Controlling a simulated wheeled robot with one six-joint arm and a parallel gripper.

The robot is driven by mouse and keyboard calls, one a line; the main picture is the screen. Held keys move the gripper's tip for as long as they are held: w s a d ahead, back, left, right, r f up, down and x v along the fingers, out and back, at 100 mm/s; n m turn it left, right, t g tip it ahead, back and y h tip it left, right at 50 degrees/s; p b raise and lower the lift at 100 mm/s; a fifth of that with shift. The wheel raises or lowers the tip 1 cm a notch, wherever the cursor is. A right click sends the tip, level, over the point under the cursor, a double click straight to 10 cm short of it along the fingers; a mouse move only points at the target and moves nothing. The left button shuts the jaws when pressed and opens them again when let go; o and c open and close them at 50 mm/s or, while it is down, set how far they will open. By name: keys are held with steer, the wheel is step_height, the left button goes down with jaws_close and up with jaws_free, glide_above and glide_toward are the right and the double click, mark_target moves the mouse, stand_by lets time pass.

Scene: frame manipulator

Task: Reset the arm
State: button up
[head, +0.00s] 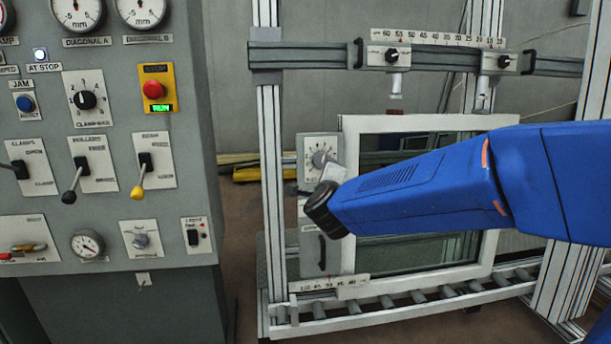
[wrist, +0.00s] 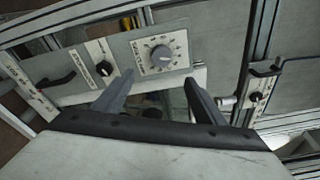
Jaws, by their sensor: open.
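My blue arm (head: 425,185) reaches in from the right in the head view, in front of a white window frame (head: 430,124). In that view my gripper's fingers are mostly hidden behind the dark wrist end. In the wrist view my gripper (wrist: 158,84) shows two dark fingers spread apart with nothing between them. A grey plate with a round dial (wrist: 161,56) lies just beyond the fingertips. The dial plate also shows in the head view (head: 320,146), just left of the arm's end.
A grey control panel (head: 120,230) with levers, gauges and a red stop button (head: 153,89) stands at the left. A horizontal rail (head: 320,55) with clamps crosses above the arm. A roller conveyor (head: 420,305) runs below. A gap separates panel and frame.

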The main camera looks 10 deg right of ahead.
steer(key=s+f+n+g+y, duration=0.2)
steer(key=s+f+n+y, duration=0.1)
steer(key=s+n, duration=0.5)
steer(key=s+f+n+g+y, duration=0.3)
steer(key=s+n, duration=0.4)
steer(key=s, duration=0.1)
steer(key=s+d+f+n+g+h, duration=0.1)
steer(key=s+d+f+n+g, duration=0.2)
steer(key=s, duration=0.8)
steer(key=s+d+f+n+g+h, duration=0.2)
steer(key=s+d+f+n, duration=0.3)
steer(key=s, duration=0.7)
step_height(320, 180, down, 3)
steer(key=d+g, duration=0.1)
steer(key=d, duration=0.1)
steer(key=shift+d+n+g, duration=0.3)
steer(key=shift+w+r, duration=0.1)
